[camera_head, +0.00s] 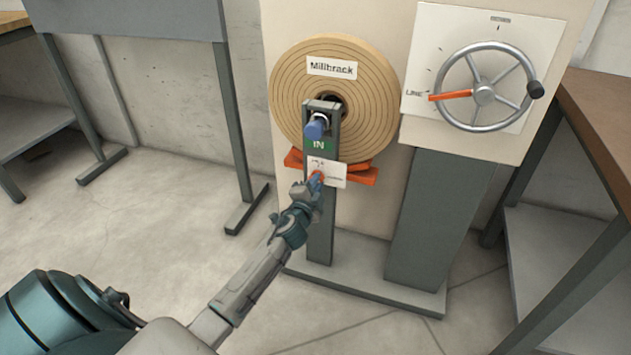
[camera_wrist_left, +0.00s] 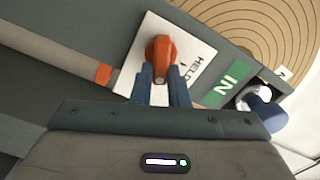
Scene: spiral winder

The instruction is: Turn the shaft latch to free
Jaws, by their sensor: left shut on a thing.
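The shaft latch is an orange knob (camera_wrist_left: 160,55) on a white label plate (camera_wrist_left: 190,38), with the word HELD readable beside it in the left wrist view. In the head view the white plate (camera_head: 333,173) sits on the grey post below the green IN sign, and the knob is mostly hidden by my gripper. My left gripper (camera_head: 315,182) is shut on the orange knob; its two blue fingers (camera_wrist_left: 166,82) close around the knob's lower end in the wrist view. The word on the other side of the plate is too small to read. My right gripper is not in view.
A large tan spiral roll (camera_head: 285,95) labelled Millbrack stands behind the post (camera_head: 320,235), with a blue-ended shaft (camera_head: 316,127) above the latch. A handwheel (camera_head: 484,87) with an orange pointer is at the right. Benches flank both sides; the floor at left is clear.

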